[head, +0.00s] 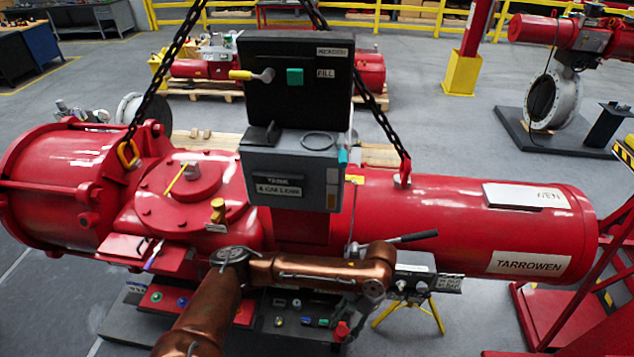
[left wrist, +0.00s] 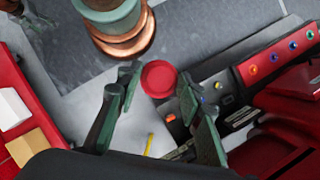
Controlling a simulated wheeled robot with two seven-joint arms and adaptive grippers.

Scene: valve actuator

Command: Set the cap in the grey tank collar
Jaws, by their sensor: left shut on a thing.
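A round red cap (head: 342,331) is at the lower middle of the head view, below the copper wrist of my left arm. In the left wrist view the cap (left wrist: 159,78) sits between the tips of the dark green fingers of my left gripper (left wrist: 157,88), which is shut on it. In the head view the left gripper (head: 352,316) is small and partly hidden in front of dark equipment. A grey box (head: 290,160) stands on the big red actuator, with a dark ring (head: 318,141) on its upper face; I cannot tell whether this is the tank collar. My right gripper is not in view.
The red actuator (head: 450,215) spans the view, with chains (head: 380,115) rising from it. A black panel (head: 295,80) stands behind the grey box. A lever with a dark handle (head: 415,238) juts out near my left wrist. A panel of coloured buttons (left wrist: 280,55) is beside the gripper.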

